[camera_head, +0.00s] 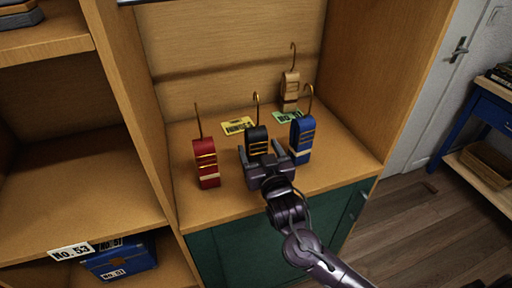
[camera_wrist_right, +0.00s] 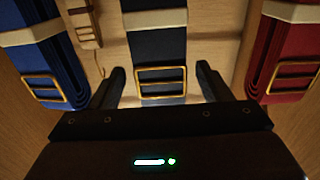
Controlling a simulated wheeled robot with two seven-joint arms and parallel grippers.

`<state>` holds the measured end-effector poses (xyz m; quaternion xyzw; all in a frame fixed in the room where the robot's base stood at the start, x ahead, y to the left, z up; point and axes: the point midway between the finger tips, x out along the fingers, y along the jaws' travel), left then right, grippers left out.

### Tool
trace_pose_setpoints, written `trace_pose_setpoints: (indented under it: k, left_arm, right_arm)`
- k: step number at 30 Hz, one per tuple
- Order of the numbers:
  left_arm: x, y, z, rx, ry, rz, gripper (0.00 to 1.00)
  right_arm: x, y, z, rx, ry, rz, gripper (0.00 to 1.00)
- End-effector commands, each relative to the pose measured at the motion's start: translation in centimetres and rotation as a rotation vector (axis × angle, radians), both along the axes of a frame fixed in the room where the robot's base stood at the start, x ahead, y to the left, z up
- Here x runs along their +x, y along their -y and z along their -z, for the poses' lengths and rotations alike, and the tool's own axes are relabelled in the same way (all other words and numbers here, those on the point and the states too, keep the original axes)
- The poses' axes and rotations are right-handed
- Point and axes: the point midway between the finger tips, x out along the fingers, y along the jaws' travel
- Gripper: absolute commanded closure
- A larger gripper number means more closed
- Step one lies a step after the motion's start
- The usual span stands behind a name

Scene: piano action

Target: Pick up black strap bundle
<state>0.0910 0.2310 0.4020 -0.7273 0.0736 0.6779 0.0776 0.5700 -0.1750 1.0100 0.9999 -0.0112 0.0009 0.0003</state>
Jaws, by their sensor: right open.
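The back of the bundle is hidden. My left gripper is not in view.
A red strap bundle (camera_head: 206,163) stands to the left and a blue one (camera_head: 301,140) close to the right. A tan bundle (camera_head: 290,90) stands behind. Yellow (camera_head: 238,126) and green (camera_head: 288,117) tags lie on the shelf. Cabinet walls enclose both sides.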

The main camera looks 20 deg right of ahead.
Motion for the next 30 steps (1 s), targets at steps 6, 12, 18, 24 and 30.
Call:
trace_pose_setpoints:
  k: [6,12,18,24,30]
  left_arm:
    - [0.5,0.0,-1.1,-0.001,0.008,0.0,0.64]
    - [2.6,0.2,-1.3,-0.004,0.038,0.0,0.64]
    - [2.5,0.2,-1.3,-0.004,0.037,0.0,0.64]
    - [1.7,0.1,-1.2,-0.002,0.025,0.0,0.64]
    - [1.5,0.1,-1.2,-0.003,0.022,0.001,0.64]
  right_arm:
    - [2.9,0.0,-0.2,0.001,0.001,0.002,0.29]
    - [3.2,0.0,0.0,0.001,0.0,0.0,0.29]
    - [3.2,0.0,0.0,0.001,0.0,0.001,0.45]
    - [3.2,0.0,0.0,0.001,0.0,0.001,0.71]
    - [3.2,0.0,-0.1,0.001,0.002,0.001,0.83]
